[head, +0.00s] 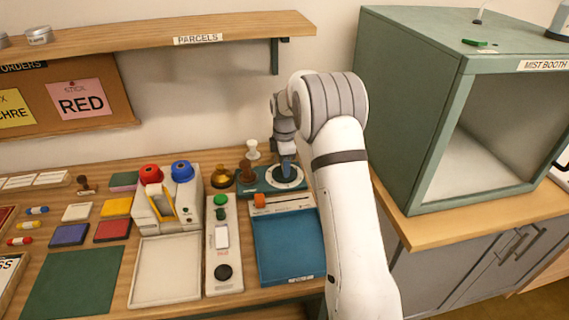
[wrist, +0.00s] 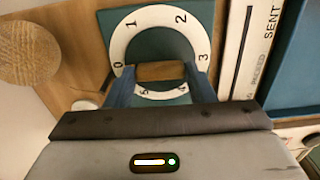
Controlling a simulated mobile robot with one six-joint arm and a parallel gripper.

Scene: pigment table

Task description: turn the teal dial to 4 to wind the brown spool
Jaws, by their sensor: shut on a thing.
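The teal dial (wrist: 160,45) sits inside a white ring numbered 0 to 5 on a teal base. In the head view the dial (head: 286,180) is partly hidden by my gripper (head: 286,163). My gripper (wrist: 160,85) is down over it, with a blue finger on each side of a brown bar (wrist: 160,71) across the dial, and is shut. The 0 is at the left of the ring, 2 at upper right and 3 at right; 4 and 5 are low, near the fingers. I cannot make out a pointer. The brown spool (head: 246,171) stands upright left of the dial.
A blue tray (head: 285,250) lies in front of the dial. A white switch panel (head: 223,240) and a dispenser with red and blue knobs (head: 165,205) stand to the left. The green mist booth (head: 410,110) is at right. A round tan object (wrist: 28,52) shows left of the dial.

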